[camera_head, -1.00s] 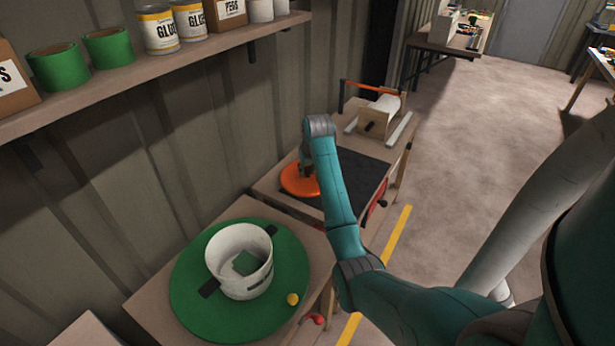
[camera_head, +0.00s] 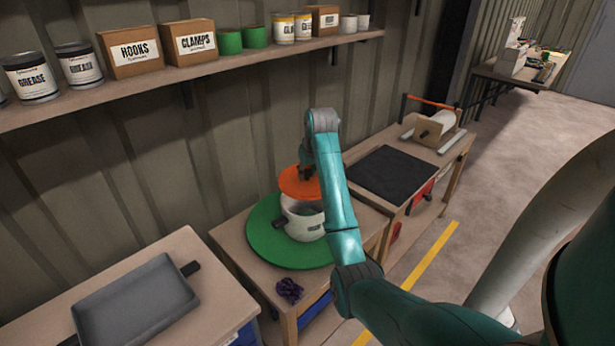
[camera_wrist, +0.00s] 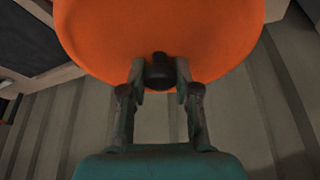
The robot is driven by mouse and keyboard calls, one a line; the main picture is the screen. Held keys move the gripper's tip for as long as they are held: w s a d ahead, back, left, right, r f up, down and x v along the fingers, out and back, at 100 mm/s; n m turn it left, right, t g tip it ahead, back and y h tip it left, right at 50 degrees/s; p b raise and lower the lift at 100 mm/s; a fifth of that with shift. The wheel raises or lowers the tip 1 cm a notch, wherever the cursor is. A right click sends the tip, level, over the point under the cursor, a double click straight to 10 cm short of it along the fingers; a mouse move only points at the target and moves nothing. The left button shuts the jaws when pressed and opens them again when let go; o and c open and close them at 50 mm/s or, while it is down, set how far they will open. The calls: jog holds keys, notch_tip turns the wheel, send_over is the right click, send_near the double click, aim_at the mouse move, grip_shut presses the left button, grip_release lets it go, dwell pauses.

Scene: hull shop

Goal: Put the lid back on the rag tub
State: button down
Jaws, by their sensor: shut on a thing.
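The round orange lid (camera_head: 297,184) is in my gripper (camera_head: 308,174), which is shut on its dark knob (camera_wrist: 160,72). The lid is over the white rag tub (camera_head: 303,222), covering its back part in the head view; some of the opening and the front wall show. The lid looks raised and a little off to the left, but the exact gap is hard to tell. The tub stands on a green round board (camera_head: 265,238). In the wrist view the lid (camera_wrist: 160,28) fills the top, and the tub is hidden.
A purple crumpled thing (camera_head: 289,290) lies on the bench in front of the green board. A grey tray (camera_head: 135,303) is on the bench at left. A black mat (camera_head: 391,174) on the bench at right is bare. A shelf (camera_head: 200,66) with cans and boxes runs above.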

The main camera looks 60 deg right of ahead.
jog(key=shift+a, duration=0.3)
jog(key=shift+w+a+f, duration=0.1)
jog(key=shift+a+f, duration=0.05)
jog(key=shift+f, duration=3)
jog(key=shift+f, duration=0.15)
jog(key=shift+c, duration=1.4)
grip_release()
jog(key=shift+r, duration=3.55)
